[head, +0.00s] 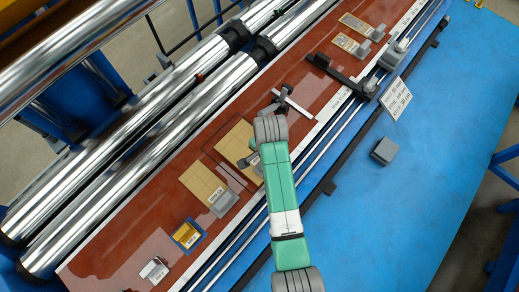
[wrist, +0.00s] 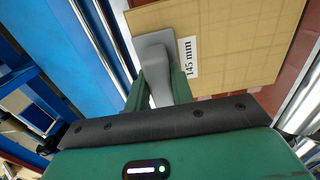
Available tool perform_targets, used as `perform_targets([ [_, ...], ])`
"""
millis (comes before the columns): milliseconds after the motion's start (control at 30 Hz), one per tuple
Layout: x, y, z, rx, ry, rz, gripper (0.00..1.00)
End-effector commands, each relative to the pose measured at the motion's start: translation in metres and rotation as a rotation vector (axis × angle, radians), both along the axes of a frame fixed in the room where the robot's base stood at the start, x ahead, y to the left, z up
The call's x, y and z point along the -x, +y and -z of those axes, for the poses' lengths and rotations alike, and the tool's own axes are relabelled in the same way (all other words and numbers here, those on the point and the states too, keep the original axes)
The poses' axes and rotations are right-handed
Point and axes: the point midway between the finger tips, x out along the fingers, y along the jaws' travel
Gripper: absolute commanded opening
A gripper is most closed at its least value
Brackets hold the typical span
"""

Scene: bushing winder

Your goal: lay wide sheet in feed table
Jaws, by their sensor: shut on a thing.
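A tan sheet (wrist: 235,45) with a faint grid and a "145 mm" label fills the upper part of the wrist view. My gripper (wrist: 157,80) is shut on its grey handle (wrist: 153,45). In the head view this sheet (head: 234,141) is at the middle of the red-brown feed table (head: 120,245), partly hidden by my gripper (head: 252,160). I cannot tell whether it touches the table or is slightly above it. A second tan sheet (head: 200,180) with a grey handle lies just lower left of it.
A small blue-framed piece (head: 187,235) and a grey labelled block (head: 154,270) lie lower left. Two small handled plates (head: 346,43) lie at the upper right. Shiny rollers (head: 150,130) run along the left. A black crossbar (head: 340,75), a white placard (head: 395,97) and a grey block (head: 384,151) are to the right.

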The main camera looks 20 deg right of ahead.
Motion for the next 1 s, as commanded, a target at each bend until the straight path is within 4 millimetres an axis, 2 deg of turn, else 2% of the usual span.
perform_targets([
  [100,-0.014,0.007,0.002,0.0,0.0,-0.001,0.0],
  [333,-0.026,0.014,0.006,-0.001,0.001,-0.002,0.0],
  [500,-0.024,0.013,0.034,0.0,0.002,0.001,0.0],
  [900,-0.024,0.013,0.042,0.0,0.0,0.0,0.0],
  [933,-0.024,0.013,0.042,0.0,0.0,0.0,0.27],
  [1000,-0.024,0.013,0.041,-0.001,0.0,0.0,0.41],
])
